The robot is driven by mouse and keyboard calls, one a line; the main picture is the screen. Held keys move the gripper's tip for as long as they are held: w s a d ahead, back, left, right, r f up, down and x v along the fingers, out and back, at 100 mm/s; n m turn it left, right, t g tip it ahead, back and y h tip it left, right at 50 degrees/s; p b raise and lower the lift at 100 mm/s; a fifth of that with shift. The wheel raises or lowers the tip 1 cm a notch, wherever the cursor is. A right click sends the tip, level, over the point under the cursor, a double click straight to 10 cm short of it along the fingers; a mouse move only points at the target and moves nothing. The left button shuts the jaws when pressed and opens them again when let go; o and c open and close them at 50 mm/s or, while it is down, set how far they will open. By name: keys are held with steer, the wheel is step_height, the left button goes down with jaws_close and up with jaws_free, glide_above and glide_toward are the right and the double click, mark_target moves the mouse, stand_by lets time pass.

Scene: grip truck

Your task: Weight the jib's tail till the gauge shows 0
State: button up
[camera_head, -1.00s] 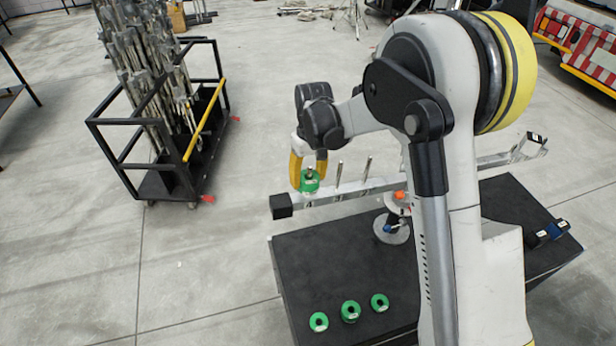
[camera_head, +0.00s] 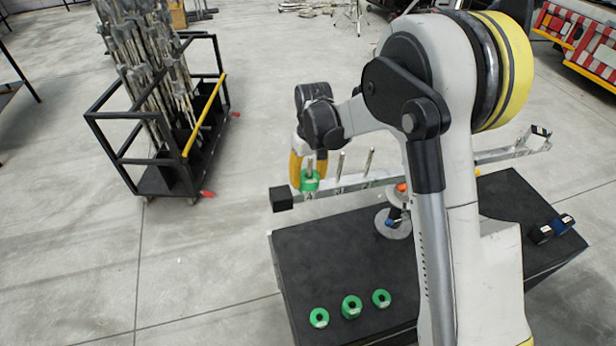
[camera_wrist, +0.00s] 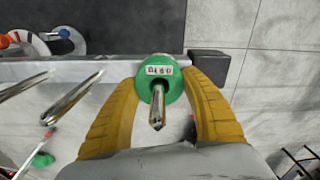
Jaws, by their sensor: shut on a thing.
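The jib is a silver beam (camera_head: 350,183) on a pivot, with a black block (camera_head: 281,198) at its left end. Upright metal pegs (camera_head: 340,165) stand on it. My gripper (camera_head: 308,180) is shut on a green ring weight (camera_head: 310,182) that sits around the peg nearest the black block. In the wrist view the yellow fingers flank the weight (camera_wrist: 160,82), and the peg tip (camera_wrist: 157,115) sticks out through it. The weight is low on the peg, close to the beam; whether it touches is unclear. No gauge reading is legible.
Several green weights (camera_head: 352,307) stand on the black table (camera_head: 300,265) at the front. Dark blocks (camera_head: 552,229) lie at its right. An orange part (camera_head: 402,187) shows by the pivot. A wheeled rack (camera_head: 160,160) stands left, across open floor.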

steer(key=o, duration=1.1)
steer(key=shift+c, duration=0.2)
steer(key=r, duration=1.2)
steer(key=shift+d, duration=0.3)
